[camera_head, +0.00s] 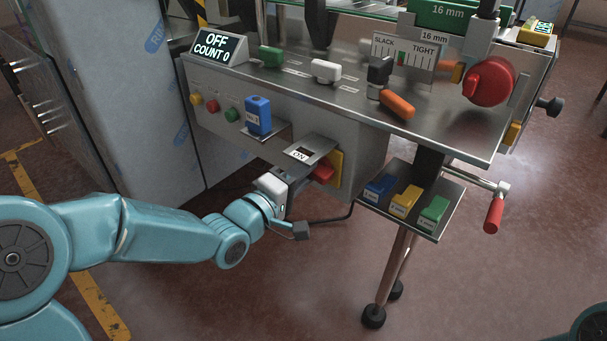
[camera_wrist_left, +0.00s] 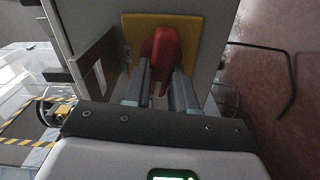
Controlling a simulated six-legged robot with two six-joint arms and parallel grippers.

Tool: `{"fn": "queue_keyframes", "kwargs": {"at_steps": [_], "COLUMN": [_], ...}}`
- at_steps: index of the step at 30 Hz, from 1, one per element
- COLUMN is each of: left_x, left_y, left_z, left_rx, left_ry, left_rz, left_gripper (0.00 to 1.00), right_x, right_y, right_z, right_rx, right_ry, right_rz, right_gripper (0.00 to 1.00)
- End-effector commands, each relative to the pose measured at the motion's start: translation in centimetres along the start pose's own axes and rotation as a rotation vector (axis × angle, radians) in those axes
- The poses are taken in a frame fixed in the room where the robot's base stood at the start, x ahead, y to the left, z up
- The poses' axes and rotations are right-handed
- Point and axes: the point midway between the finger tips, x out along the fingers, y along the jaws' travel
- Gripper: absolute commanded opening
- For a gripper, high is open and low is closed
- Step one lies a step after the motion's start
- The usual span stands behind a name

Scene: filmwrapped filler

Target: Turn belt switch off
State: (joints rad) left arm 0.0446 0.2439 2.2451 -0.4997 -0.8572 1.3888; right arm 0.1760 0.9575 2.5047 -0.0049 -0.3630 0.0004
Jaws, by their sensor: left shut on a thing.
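The belt switch is a red knob (camera_head: 324,171) on a yellow plate (camera_head: 336,168) on the front of the steel machine, beside an "ON" label (camera_head: 299,154). In the left wrist view the red knob (camera_wrist_left: 161,55) stands in front of its yellow plate (camera_wrist_left: 131,27). My left gripper (camera_head: 297,180) reaches it from the left, below the label shelf. In the wrist view the two fingers (camera_wrist_left: 160,85) are shut on the red knob, one on each side. The knob's exact angle is hard to tell. My right gripper is out of view.
A display (camera_head: 218,46) reads "OFF COUNT 0". A blue block (camera_head: 258,115) sits on a small shelf left of the switch. A tray with blue, yellow and green blocks (camera_head: 405,201) hangs to the right, near a red-handled crank (camera_head: 494,213). The floor below is open.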

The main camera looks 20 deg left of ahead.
Motion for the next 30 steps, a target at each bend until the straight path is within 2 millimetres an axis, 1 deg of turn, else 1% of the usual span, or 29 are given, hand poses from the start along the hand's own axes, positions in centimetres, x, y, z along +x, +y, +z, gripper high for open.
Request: {"fn": "queue_keyframes", "kwargs": {"at_steps": [3, 9, 16, 27, 28, 29, 30], "left_x": [-0.01, -0.01, -0.01, 0.0, -0.01, -0.01, 0.0], "left_y": [-0.1, -0.14, -0.15, -0.15, -0.16, -0.16, -0.15], "left_z": [0.02, 0.02, 0.02, 0.03, 0.03, 0.03, 0.03], "left_rx": [-0.062, -0.133, -0.164, -0.167, -0.167, -0.167, -0.166], "left_ry": [-0.001, 0.0, 0.0, 0.0, 0.0, 0.0, 0.0], "left_rz": [-0.001, -0.001, -0.001, -0.001, -0.001, -0.001, -0.001], "left_gripper": [0.0, 0.0, 0.0, 0.0, 0.35, 0.45, 0.51], "right_x": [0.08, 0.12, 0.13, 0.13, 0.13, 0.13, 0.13], "right_y": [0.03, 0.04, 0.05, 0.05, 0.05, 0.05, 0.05], "right_z": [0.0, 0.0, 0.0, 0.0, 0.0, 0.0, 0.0], "right_rx": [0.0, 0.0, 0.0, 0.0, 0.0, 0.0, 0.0], "right_ry": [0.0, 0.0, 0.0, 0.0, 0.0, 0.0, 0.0], "right_rz": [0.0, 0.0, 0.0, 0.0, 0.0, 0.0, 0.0], "right_gripper": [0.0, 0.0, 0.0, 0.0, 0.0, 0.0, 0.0]}}
